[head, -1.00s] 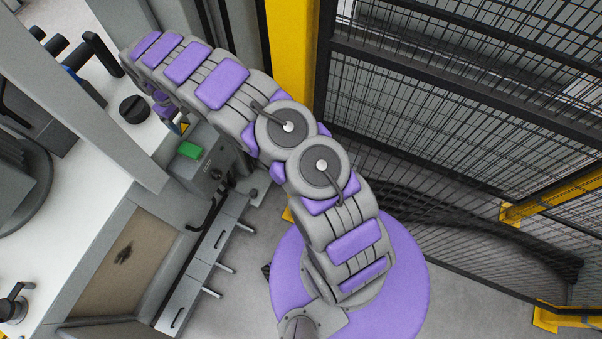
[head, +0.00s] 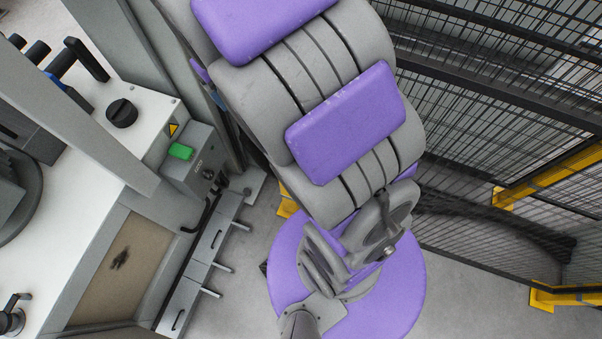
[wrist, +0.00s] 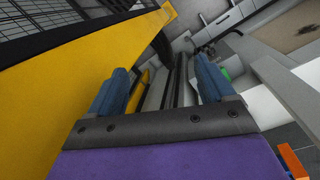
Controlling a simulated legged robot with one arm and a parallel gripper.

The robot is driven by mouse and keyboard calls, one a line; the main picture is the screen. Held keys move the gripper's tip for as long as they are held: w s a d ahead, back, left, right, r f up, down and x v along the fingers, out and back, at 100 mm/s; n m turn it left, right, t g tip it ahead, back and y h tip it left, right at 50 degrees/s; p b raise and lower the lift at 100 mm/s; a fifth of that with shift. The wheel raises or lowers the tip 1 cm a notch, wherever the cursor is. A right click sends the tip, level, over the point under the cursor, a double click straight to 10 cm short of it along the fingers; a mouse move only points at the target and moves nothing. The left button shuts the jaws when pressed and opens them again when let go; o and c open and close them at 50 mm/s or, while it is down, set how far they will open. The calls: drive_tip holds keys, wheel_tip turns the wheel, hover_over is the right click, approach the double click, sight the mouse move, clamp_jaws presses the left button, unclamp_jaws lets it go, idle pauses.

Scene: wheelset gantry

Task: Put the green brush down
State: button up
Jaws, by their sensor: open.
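My gripper (wrist: 163,85) shows in the wrist view, with its two blue fingers apart. No brush shows between them; only grey bars and a yellow strip appear in the gap, which look like background. I cannot make out a green brush in either view. A small green block (head: 181,151) sits on a grey control box in the head view, and I cannot tell that it is a brush. A green patch (wrist: 225,73) shows beside the right finger in the wrist view. In the head view my gripper is out of sight.
A white worktop (head: 100,165) with a black knob (head: 122,113) is at the left. The grey control box (head: 199,172) stands at its edge. Black mesh fencing (head: 500,120) with yellow posts is at the right. In the wrist view a yellow beam (wrist: 75,65) is close on the left.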

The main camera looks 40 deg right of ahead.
drive_tip(key=s+a+r+m+y, duration=0.1)
drive_tip(key=s, duration=2.5)
drive_tip(key=shift+r+g+y, duration=0.3)
drive_tip(key=shift+g, duration=0.1)
drive_tip(key=shift+o, duration=0.5)
drive_tip(key=shift+w, duration=0.2)
